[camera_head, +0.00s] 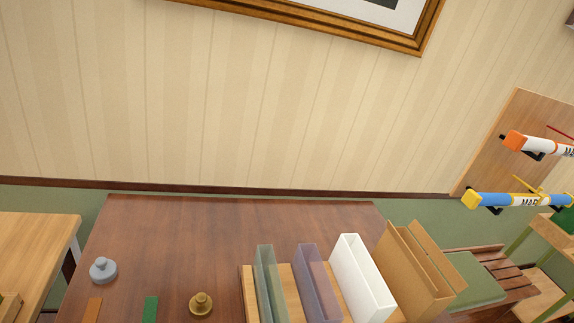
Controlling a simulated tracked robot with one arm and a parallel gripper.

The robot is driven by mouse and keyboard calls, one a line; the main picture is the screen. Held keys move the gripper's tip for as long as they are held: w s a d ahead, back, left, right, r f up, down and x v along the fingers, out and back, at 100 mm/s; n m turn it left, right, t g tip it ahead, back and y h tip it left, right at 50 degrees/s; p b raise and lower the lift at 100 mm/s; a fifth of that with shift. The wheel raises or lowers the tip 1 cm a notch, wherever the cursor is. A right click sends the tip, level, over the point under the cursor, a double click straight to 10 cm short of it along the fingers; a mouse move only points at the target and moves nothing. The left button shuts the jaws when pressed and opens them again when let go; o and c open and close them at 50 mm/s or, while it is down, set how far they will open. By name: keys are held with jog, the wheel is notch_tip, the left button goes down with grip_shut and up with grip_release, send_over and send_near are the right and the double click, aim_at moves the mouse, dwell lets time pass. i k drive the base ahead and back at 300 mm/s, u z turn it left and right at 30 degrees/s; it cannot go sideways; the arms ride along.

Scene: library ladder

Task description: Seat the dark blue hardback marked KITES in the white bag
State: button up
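The white bag (376,279) stands upright on a light wooden board on the dark brown table, at the lower middle right. It is a slim, open-topped holder, and I see no book standing out of it. No dark blue hardback marked KITES shows in this view. My gripper is not in the picture.
Left of the white bag stand a purple holder (310,283) and a grey-green one (265,284); right of it is a tan cardboard one (420,275). A grey knobbed weight (103,270) and a brass one (201,304) stand on the brown table (220,225), whose back is clear.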

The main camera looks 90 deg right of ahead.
aim_at(367, 298)
jog(key=u, duration=0.05)
jog(key=k, duration=1.95)
jog(key=z, duration=1.2)
jog(key=i, duration=0.95)
jog(key=z, duration=1.1)
